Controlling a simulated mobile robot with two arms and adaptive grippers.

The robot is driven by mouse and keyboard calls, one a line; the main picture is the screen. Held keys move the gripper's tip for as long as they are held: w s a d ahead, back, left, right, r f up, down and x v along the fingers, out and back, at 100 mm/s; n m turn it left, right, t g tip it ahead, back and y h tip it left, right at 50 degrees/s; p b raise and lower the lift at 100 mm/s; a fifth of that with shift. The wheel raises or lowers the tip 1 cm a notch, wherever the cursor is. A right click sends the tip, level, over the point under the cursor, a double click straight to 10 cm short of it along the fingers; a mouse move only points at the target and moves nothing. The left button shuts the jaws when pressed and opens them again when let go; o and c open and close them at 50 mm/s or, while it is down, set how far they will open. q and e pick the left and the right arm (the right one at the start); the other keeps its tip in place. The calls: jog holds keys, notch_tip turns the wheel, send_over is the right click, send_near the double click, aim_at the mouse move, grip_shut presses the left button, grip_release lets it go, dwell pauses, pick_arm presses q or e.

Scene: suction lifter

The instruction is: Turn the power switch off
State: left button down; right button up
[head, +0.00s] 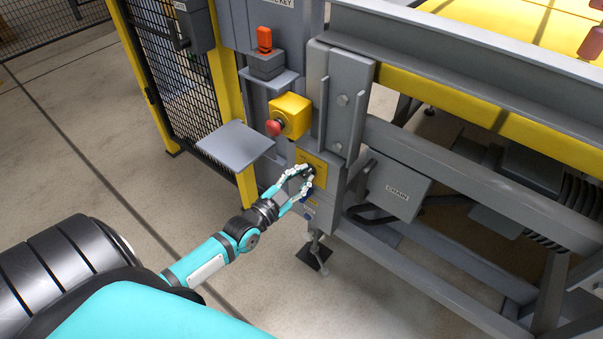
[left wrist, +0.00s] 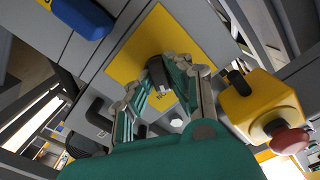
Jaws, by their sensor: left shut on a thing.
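The power switch is a dark knob on a yellow plate (head: 312,158) on the grey machine post in the head view. In the left wrist view the knob (left wrist: 158,66) shows in front of the yellow plate (left wrist: 190,42). My left gripper (head: 306,176) is at the plate, its fingertips on both sides of the knob. In the left wrist view the left gripper (left wrist: 161,76) is shut on the knob. The fingers partly hide the knob, so its exact setting cannot be told. My right gripper is not in view.
A yellow box with a red emergency button (head: 275,127) sits just above the plate. A grey shelf (head: 235,145) juts out to its left. A box marked CHAIN (head: 397,188) is to the right. Open floor (head: 130,170) lies to the left.

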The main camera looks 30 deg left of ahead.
pick_arm(q)
jog(key=n+p, duration=0.3)
jog(key=n, duration=0.5)
jog(key=shift+r, duration=0.1)
jog(key=n, duration=0.3)
jog(key=shift+d+n+p, duration=0.1)
jog(key=shift+n+p, duration=0.2)
jog(key=shift+p, duration=0.05)
jog(key=shift+n, duration=1.6)
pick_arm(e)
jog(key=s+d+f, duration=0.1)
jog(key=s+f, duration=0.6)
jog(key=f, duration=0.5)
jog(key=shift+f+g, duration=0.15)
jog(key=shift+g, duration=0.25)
pick_arm(q)
jog(key=c, duration=1.3)
grip_release()
jog(key=shift+s, duration=0.15)
jog(key=s, duration=0.7)
jog(key=s+a, duration=0.1)
jog(key=s, duration=0.3)
jog(key=shift+s, duration=0.35)
